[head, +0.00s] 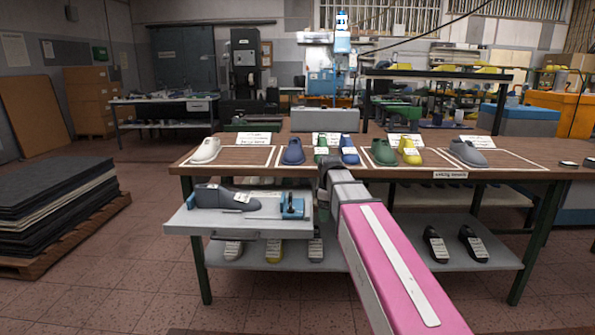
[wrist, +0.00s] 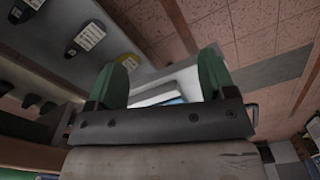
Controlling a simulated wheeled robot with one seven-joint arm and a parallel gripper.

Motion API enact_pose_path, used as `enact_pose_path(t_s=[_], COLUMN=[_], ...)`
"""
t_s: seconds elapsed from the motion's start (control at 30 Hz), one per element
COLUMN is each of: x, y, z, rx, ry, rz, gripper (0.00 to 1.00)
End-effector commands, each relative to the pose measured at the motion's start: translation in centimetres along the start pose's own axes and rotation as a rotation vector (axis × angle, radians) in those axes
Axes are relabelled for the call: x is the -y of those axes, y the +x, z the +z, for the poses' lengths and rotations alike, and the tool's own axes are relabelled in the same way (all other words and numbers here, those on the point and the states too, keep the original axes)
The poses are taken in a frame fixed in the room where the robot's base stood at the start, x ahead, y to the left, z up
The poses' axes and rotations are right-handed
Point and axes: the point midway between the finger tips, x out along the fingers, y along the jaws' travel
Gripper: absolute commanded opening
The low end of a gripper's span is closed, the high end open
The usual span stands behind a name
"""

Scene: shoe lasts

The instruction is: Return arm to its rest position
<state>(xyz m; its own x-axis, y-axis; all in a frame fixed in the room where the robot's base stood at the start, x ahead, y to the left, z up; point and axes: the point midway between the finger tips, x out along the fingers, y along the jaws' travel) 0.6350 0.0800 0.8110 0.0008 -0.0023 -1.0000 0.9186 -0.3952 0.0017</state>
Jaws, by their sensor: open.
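My pink and grey arm (head: 385,260) reaches from the lower right up to the front edge of the table. My gripper's two green fingers show in the wrist view (wrist: 163,74), spread apart with no object held between them. Beyond them is a pale grey surface with a little blue on it.
The wooden table (head: 290,157) bears a white last (head: 206,150), blue, green, yellow and grey lasts (head: 468,153). A grey pull-out tray (head: 195,222) holds a dark last (head: 225,198) and a blue clamp (head: 292,207). More lasts stand on the lower shelf (head: 400,259).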

Motion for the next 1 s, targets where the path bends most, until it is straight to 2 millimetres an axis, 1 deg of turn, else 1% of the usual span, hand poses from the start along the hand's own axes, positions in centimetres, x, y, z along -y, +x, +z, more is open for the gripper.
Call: enact_pose_path(t_s=[0.03, 0.07, 0.1, 0.3, 0.47, 0.5, 0.6, 0.7, 0.8, 0.9, 1.0], x=[0.7, 0.9, 1.3, 3.5, 5.7, 6.3, 7.8, 9.3, 10.4, 11.2, 11.4], y=[1.7, 2.6, 4.0, 10.4, 15.0, 16.1, 18.7, 20.8, 22.3, 23.3, 23.7], z=[0.9, 1.3, 1.9, 5.2, 7.8, 8.5, 10.1, 11.6, 12.6, 13.2, 13.5], rx=[0.002, 0.002, 0.002, 0.002, 0.000, 0.001, -0.001, -0.001, -0.002, -0.004, -0.006], ry=[0.053, 0.089, 0.143, 0.423, 0.648, 0.704, 0.842, 0.965, 1.062, 1.127, 1.159], rz=[-0.003, -0.003, -0.004, -0.003, -0.002, -0.003, -0.002, -0.002, -0.001, 0.000, 0.001], gripper=[0.77, 0.77, 0.77, 0.77, 0.77, 0.77, 0.77, 0.77, 0.77, 0.77, 0.77])
